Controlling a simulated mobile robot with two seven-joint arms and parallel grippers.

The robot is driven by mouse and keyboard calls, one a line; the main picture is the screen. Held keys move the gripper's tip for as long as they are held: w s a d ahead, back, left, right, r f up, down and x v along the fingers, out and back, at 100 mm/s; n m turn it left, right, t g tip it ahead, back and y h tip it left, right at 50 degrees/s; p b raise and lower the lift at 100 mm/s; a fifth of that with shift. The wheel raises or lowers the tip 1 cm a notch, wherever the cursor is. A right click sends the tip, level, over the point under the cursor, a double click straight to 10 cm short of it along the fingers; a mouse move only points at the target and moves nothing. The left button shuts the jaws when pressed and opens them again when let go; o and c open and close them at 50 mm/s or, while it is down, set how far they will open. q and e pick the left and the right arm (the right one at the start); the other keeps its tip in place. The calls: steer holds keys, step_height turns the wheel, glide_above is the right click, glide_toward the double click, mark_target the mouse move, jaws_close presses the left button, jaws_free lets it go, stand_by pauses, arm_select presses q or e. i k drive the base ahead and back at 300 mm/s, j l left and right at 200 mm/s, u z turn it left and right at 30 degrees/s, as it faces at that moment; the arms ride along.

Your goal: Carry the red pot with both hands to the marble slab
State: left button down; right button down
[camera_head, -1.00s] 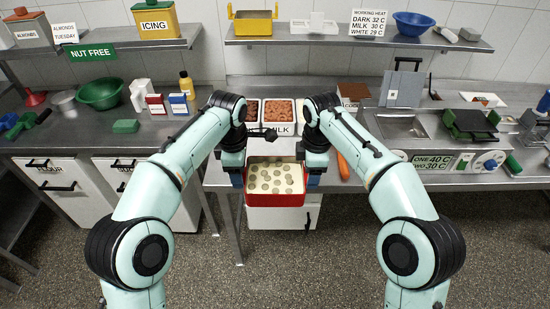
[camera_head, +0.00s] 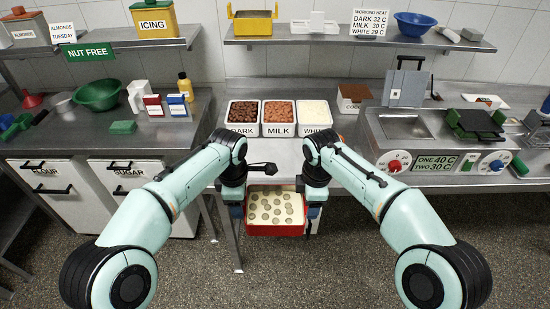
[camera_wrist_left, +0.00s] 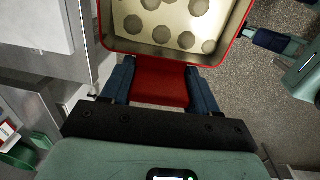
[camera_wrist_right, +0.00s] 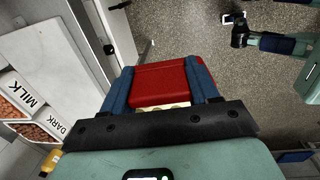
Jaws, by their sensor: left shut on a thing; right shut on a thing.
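The red pot (camera_head: 275,229) hangs in front of the counter edge, low in the middle of the head view. It is open at the top and shows a cream inside with several round grey spots. My left gripper (camera_head: 236,208) is at its left side; in the left wrist view its blue fingers are shut around a red handle (camera_wrist_left: 158,87). My right gripper (camera_head: 314,208) is at its right side; in the right wrist view its fingers are shut on a red part (camera_wrist_right: 172,75) of the pot.
White trays marked DARK (camera_head: 243,130), MILK (camera_head: 279,131) and WHITE (camera_head: 314,131) stand on the counter behind the pot. A machine with dials (camera_head: 435,164) is at right. A green bowl (camera_head: 97,95) is on the left counter. Speckled floor (camera_head: 300,275) lies open below.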

mark_target(275, 156)
steer(key=i, duration=1)
